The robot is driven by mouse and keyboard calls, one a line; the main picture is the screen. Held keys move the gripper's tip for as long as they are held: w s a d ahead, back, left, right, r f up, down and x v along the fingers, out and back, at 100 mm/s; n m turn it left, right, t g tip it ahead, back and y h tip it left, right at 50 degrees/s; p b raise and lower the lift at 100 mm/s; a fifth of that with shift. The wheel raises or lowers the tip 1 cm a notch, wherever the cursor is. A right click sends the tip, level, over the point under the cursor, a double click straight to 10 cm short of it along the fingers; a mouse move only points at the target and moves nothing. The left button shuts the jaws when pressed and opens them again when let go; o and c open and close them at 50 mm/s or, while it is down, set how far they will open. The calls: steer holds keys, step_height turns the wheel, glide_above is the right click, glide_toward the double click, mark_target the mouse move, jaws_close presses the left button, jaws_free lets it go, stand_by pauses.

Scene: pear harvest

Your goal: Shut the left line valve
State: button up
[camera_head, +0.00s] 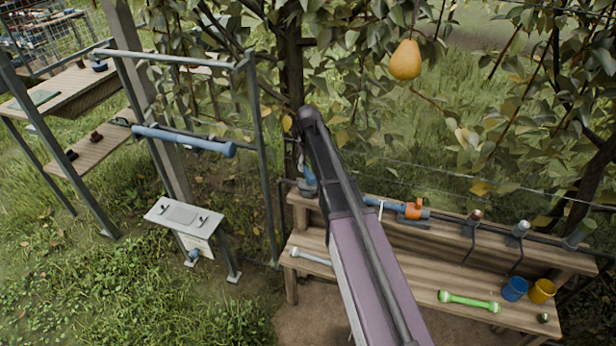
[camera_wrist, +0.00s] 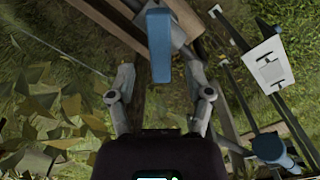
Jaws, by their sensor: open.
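A blue lever (camera_head: 307,174), apparently the left line valve's handle, shows beside my arm at the left end of the bench. In the wrist view the blue lever (camera_wrist: 160,48) lies lengthwise between my fingers, with a gap on both sides. My gripper (camera_wrist: 159,78) is open and nothing is clamped in it. Whether the lever is level with the fingertips or beyond them, I cannot tell. In the head view my arm hides most of the gripper and part of the valve. A blue and orange fitting (camera_head: 412,210) sits on the pipe farther right.
A wooden bench (camera_head: 400,285) carries a green tool (camera_head: 468,301), a blue cup (camera_head: 514,289) and a yellow cup (camera_head: 541,291). A metal frame with a blue bar (camera_head: 185,142) and a small white stand (camera_head: 184,215) are on the left. A pear (camera_head: 405,60) hangs above.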

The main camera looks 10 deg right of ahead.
mark_target(308, 173)
steer(key=shift+f+b, duration=1.3)
steer(key=shift+f, duration=0.25)
jaws_close()
